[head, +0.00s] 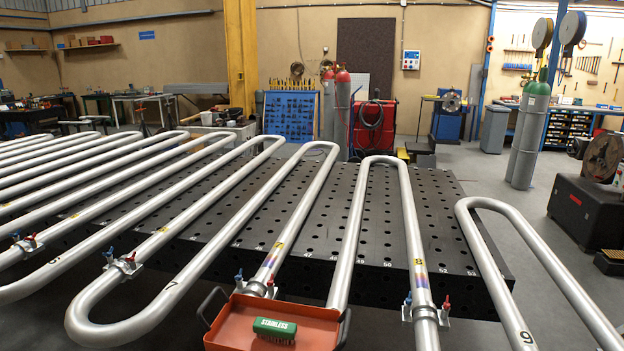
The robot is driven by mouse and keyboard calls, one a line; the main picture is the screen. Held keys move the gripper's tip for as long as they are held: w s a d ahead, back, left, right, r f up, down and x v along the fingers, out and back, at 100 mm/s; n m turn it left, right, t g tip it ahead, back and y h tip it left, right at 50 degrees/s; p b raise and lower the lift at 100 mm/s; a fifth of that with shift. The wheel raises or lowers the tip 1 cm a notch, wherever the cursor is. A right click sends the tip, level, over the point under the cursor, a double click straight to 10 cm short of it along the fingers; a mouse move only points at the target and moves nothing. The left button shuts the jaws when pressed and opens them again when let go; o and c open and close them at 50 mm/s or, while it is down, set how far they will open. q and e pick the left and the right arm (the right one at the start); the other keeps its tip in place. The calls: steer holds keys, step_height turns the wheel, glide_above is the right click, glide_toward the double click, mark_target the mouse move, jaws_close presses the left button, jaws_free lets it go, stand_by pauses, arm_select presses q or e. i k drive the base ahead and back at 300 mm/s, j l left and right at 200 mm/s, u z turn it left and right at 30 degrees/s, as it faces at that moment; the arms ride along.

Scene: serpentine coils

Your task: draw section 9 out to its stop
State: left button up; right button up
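The serpentine coil is bright metal tube, laid in long bends from the left across to the right in the head view. Section 9 (490,262), marked with a black 9 near the lower edge, is the U-bend at the far right. Its rounded end lies past the right side of the black table, and its near ends run out of the picture. Section 7 (186,272) is further left. Neither of my grippers is in view.
The black perforated table (328,208) carries several clamps, one with blue and red handles (428,308) on section 8. An orange tray (228,332) with a green stainless brush (275,328) sits at the front. Grey floor (505,210) is open right of the table; a dark chest (590,212) stands beyond.

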mark_target(520, 337)
steer(key=z, duration=1.3)
steer(key=i+l+z, duration=0.3)
